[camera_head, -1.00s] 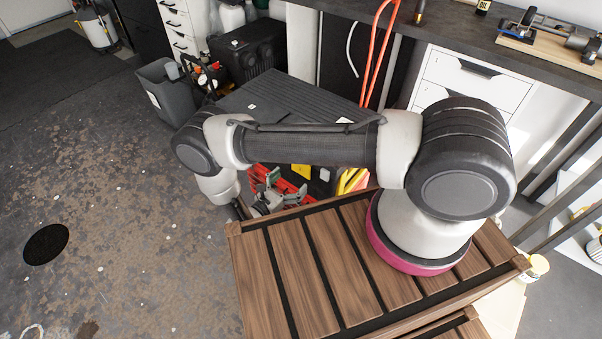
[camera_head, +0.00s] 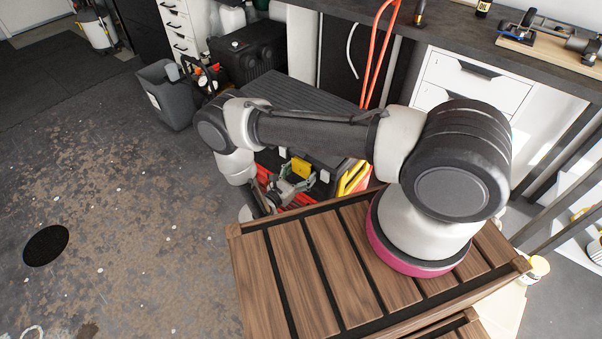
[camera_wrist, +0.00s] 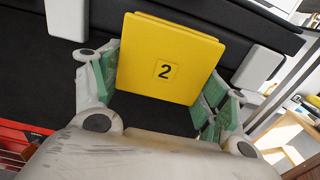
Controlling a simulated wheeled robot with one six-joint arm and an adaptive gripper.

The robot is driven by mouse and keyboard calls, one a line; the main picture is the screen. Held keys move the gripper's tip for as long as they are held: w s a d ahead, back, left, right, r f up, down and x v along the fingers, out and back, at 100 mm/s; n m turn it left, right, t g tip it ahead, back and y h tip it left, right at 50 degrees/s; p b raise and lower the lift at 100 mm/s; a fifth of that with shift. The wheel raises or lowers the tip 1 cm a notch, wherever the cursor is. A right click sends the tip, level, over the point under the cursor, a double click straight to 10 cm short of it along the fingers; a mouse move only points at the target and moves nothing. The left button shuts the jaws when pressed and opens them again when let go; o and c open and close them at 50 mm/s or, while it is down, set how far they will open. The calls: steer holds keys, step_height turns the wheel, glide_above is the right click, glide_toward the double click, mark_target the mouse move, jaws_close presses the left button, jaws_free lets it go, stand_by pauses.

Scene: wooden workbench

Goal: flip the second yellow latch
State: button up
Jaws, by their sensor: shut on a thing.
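The second yellow latch (camera_wrist: 170,58) is a flat plate marked with a black 2, on the front of a black case (camera_wrist: 55,75). It also shows small in the head view (camera_head: 300,167). My gripper (camera_wrist: 160,80) has its green-padded fingers on the left and right edges of the latch, shut on it. In the head view my gripper (camera_head: 290,184) is low in front of the case, just beyond the wooden slatted top. The plate hides the latch's hinge.
White blocks flank the latch, on the left (camera_wrist: 67,18) and on the right (camera_wrist: 257,67). Red parts (camera_wrist: 20,140) lie at lower left. The slatted wooden top (camera_head: 305,260) is close below my arm. Open floor lies to the left.

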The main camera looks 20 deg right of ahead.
mark_target(300, 173)
steer(key=shift+a+y, duration=0.1)
steer(key=shift+y, duration=0.2)
steer(key=shift+s+a+r+g+y, duration=0.15)
steer(key=shift+a+g+y, duration=0.1)
steer(key=shift+g+y, duration=0.25)
steer(key=shift+s+a+r+g+y, duration=0.2)
steer(key=shift+g+y, duration=0.2)
steer(key=shift+y, duration=0.2)
steer(key=y, duration=0.1)
steer(key=g+y, duration=0.1)
steer(key=a+r+g+y, duration=0.1)
steer(key=shift+s+y, duration=0.3)
steer(key=shift+s, duration=0.05)
steer(key=shift+s+a+r+g+y, duration=0.2)
steer(key=shift+r+g+y, duration=0.3)
steer(key=shift+g+y, duration=0.5)
steer(key=shift+s+a+r+g+y, duration=0.15)
steer(key=shift+r+g+y, duration=0.5)
steer(key=shift+y, duration=0.7)
steer(key=shift+s+a+r+g+y, duration=0.15)
steer(key=shift+r+g+y, duration=0.25)
steer(key=shift+g+y, duration=0.65)
steer(key=shift+a, duration=0.1)
steer(key=o, duration=1)
steer(key=shift+w, duration=0.1)
steer(key=shift+o, duration=0.2)
